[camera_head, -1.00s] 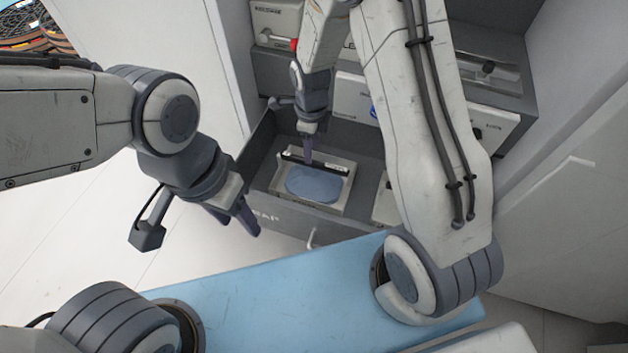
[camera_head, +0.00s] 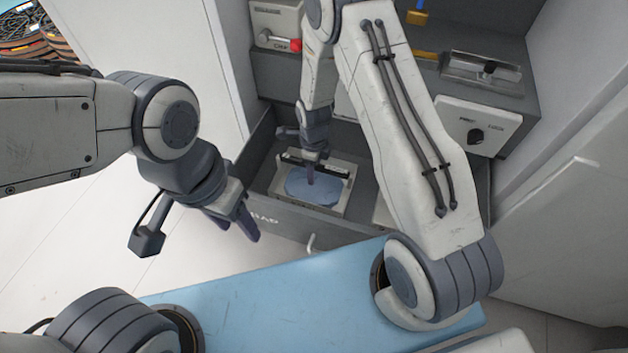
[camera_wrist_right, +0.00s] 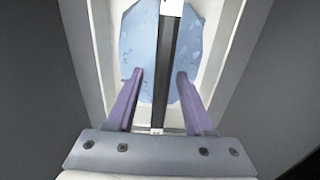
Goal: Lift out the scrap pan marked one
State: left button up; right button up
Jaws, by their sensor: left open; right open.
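A pale scrap pan (camera_head: 331,209) with blue material (camera_head: 300,184) in it sits in the left part of an open grey drawer (camera_head: 262,180). A dark bar (camera_head: 335,170) spans the pan. In the right wrist view the bar (camera_wrist_right: 167,75) runs between the two purple fingers of my right gripper (camera_wrist_right: 158,75), over the blue material (camera_wrist_right: 135,40). My right gripper (camera_head: 311,180) is open above the pan, pointing down. I cannot tell if the fingers touch the bar. No pan number is legible. My left gripper (camera_head: 240,228) is open and empty outside the drawer's front left corner.
A second pale pan (camera_head: 382,212) lies partly hidden behind my right arm. A drawer handle (camera_head: 311,243) sticks out in front. A light-blue surface (camera_head: 300,290) lies nearer me. Panels with knobs (camera_head: 478,128) stand behind, and a white wall is on the right.

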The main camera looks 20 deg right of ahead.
grip_shut()
dwell(1.4)
